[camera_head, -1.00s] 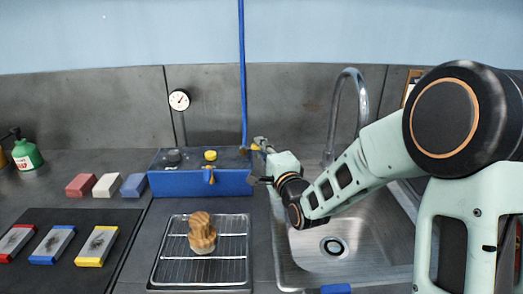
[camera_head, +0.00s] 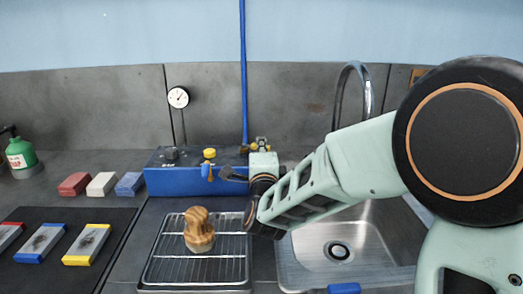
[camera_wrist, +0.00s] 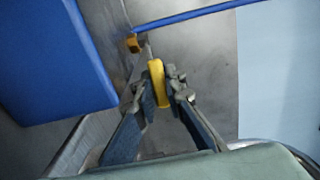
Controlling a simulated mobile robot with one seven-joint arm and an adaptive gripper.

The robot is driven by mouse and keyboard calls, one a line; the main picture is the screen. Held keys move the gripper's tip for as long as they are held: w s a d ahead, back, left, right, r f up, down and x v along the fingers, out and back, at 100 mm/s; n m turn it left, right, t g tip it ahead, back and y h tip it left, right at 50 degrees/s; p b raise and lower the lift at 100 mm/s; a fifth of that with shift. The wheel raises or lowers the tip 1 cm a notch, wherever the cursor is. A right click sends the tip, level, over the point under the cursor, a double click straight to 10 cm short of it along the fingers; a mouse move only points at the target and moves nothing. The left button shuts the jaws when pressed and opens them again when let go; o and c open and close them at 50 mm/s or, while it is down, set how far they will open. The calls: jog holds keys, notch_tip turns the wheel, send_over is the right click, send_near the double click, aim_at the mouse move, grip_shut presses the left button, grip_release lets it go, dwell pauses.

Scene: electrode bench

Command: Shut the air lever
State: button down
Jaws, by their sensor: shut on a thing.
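The yellow air lever (camera_wrist: 156,84) stands between my two fingers in the wrist view, with a short metal stem beside it. My gripper (camera_wrist: 160,78) is shut on it, one finger on each side. In the head view my gripper (camera_head: 250,158) is at the right end of the blue box, by the foot of the blue hose (camera_head: 244,80). There the lever is mostly hidden by my gripper. In the wrist view the hose (camera_wrist: 190,16) runs to a small yellow-brown fitting (camera_wrist: 133,42) near the lever. I cannot tell whether the valve is open.
The blue box (camera_head: 190,182) has a yellow knob (camera_head: 209,153) on top. A wire rack (camera_head: 165,270) with a wooden-handled brush (camera_head: 199,228) lies in front. The sink (camera_head: 345,235) and tap (camera_head: 368,90) are at right. A round gauge (camera_head: 178,97) is on the back wall.

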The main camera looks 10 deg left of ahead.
jog(key=shift+r, duration=0.15)
jog(key=c, duration=2)
grip_release()
jog(key=shift+o, duration=0.2)
jog(key=v, duration=1.2)
jog(key=shift+c, duration=0.6)
